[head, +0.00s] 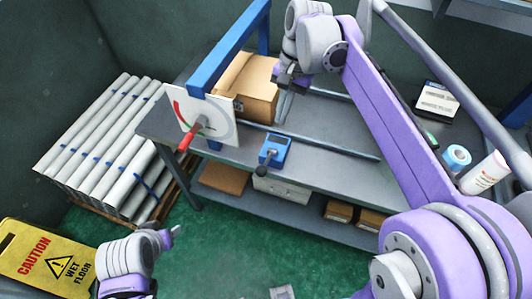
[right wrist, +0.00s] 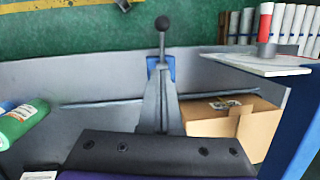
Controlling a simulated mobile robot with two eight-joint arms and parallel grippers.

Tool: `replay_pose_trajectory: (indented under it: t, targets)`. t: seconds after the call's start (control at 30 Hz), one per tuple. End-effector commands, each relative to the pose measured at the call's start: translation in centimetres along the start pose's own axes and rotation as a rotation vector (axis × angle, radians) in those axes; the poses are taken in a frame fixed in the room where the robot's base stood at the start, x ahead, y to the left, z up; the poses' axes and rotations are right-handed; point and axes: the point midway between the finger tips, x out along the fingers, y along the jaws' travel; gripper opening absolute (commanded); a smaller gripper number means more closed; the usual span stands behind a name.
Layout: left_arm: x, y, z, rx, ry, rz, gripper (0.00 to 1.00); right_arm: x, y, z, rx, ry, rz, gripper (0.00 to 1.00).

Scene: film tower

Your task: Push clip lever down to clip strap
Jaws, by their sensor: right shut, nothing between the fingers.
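The blue clip (head: 275,150) sits near the bench's front edge in the head view. Its dark lever with a round black knob (head: 262,169) points out toward the front. In the right wrist view the lever knob (right wrist: 162,23) stands beyond my fingertips, and the blue clip body (right wrist: 152,64) is partly hidden behind them. A thin grey band (head: 340,149), perhaps the strap, runs along the bench at the clip. My right gripper (head: 282,119) is shut and empty, behind and above the clip. My left gripper (head: 176,231) is low at the lower left, away from the bench; its jaw state is unclear.
A cardboard box (head: 252,88) stands behind the clip, near a blue frame (head: 228,48). A white dial panel (head: 220,128) with a red handle (head: 190,136) is left of the clip. The bench top (head: 330,125) is mostly clear.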

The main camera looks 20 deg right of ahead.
Motion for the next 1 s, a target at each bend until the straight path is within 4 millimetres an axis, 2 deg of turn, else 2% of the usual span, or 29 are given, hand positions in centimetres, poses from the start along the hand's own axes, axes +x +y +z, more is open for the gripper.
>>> replay_pose_trajectory:
  t: [0.17, 0.27, 0.7, 0.8, 1.0]
  targets:
    - [0.0, 0.0, 0.0, 0.000, 0.000, 0.000, 0.59, 0.3, 0.0, 0.0, -0.001, 0.001, 0.000, 0.00]
    - [0.1, 0.0, 0.1, 0.000, -0.001, 0.000, 0.59, 1.4, 0.0, 0.0, -0.002, 0.001, 0.000, 0.00]
    - [0.5, 0.0, 0.6, 0.000, -0.005, 0.000, 0.59, 10.3, 0.0, 0.0, -0.003, 0.002, 0.000, 0.00]
    - [0.3, 0.0, 0.4, 0.000, -0.003, 0.000, 0.59, 11.3, 0.0, 1.3, -0.005, 0.002, 0.000, 0.00]
    - [0.2, 0.0, 0.2, 0.000, -0.002, 0.000, 0.59, 12.6, 0.0, 2.6, -0.003, 0.002, 0.000, 0.00]
